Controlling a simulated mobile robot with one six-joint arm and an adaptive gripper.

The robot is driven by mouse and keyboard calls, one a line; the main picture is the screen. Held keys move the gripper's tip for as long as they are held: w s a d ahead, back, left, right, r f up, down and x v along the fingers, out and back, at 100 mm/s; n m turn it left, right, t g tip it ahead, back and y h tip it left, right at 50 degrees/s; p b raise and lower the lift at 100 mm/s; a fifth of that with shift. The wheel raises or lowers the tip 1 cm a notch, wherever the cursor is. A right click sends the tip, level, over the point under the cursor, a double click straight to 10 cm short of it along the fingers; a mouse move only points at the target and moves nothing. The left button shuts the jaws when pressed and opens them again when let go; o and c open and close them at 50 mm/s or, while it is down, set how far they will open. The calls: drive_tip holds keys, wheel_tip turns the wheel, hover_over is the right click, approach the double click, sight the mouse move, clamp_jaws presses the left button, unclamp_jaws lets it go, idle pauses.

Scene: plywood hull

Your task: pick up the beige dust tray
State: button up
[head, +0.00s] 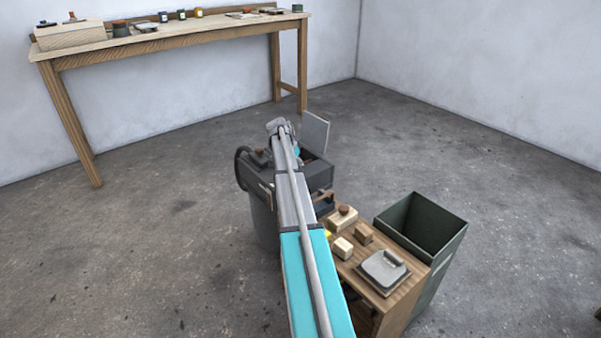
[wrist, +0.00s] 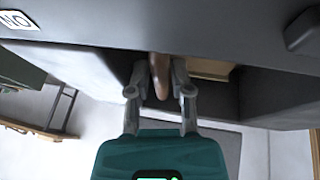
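In the wrist view a beige surface (wrist: 208,68), which looks like the dust tray, shows inside the opening of a dark grey housing (wrist: 100,40). A brown handle (wrist: 160,72) sticks out beside it towards me; where it joins the tray is hidden. My gripper (wrist: 160,82) has one grey finger on each side of this handle.
A small wooden stand (head: 402,300) at the right carries wooden blocks (head: 343,248) and a grey lidded item (head: 383,270). A green open bin (head: 458,237) stands beside it. A long workbench (head: 190,38) stands along the back wall. The floor at the left and far right is clear.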

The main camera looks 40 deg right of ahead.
idle(0.3)
clamp_jaws()
drive_tip(key=shift+r, duration=0.25)
wheel_tip(320, 180, up, 10)
drive_tip(key=p, duration=1)
drive_tip(key=shift+f, duration=0.2)
idle(0.6)
wheel_tip(320, 180, up, 51)
drive_tip(key=p, duration=5.1)
drive_tip(key=shift+s, duration=0.1)
